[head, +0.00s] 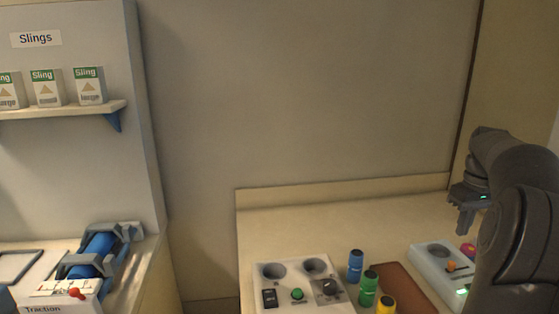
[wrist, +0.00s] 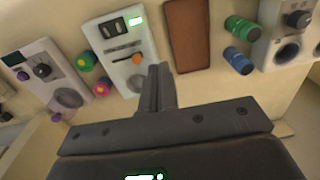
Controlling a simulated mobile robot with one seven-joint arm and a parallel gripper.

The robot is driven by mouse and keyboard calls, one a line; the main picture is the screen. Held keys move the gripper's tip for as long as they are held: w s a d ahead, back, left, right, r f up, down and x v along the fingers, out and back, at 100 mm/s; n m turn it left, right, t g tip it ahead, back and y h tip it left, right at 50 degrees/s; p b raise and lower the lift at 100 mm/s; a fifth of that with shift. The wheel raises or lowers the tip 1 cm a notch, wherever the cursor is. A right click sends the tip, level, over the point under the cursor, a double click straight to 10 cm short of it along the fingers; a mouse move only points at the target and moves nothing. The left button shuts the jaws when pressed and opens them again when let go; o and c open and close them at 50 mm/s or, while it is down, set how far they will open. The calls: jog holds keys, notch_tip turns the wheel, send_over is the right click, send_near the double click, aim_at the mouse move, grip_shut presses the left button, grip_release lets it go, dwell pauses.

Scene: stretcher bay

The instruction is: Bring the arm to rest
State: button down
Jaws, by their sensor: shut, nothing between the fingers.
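My gripper (head: 465,218) hangs above the right part of the counter (head: 310,222) in the head view, fingers pointing down. In the wrist view my gripper (wrist: 158,75) has its two fingers together with nothing between them. Its fingertips show in front of a pale control box (wrist: 122,52) with a green-lit display and an orange knob. That box also appears in the head view (head: 427,257), below my gripper and partly hidden by my arm. I cannot tell the exact gap between the fingertips and the box.
A shelf (head: 60,111) with sling boxes is at left. The counter's back strip is clear.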

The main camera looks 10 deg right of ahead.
jog(key=s+a+r+t+h, duration=0.1)
jog(key=a+r, duration=0.1)
jog(key=a, duration=1)
jog(key=s+a+r+t+h, duration=0.1)
jog(key=s+a, duration=0.1)
jog(key=a, duration=1)
jog(key=s+a+f+t, duration=0.1)
jog(key=s+a+f, duration=0.3)
jog(key=s+a, duration=0.3)
jog(key=s+a+f+t+y, duration=0.1)
jog(key=s+a+f+t, duration=0.1)
jog(key=s+a, duration=0.5)
jog(key=shift+s+a+f+t, duration=0.3)
jog(key=shift+s+a+f, duration=0.1)
jog(key=shift+a+f, duration=0.5)
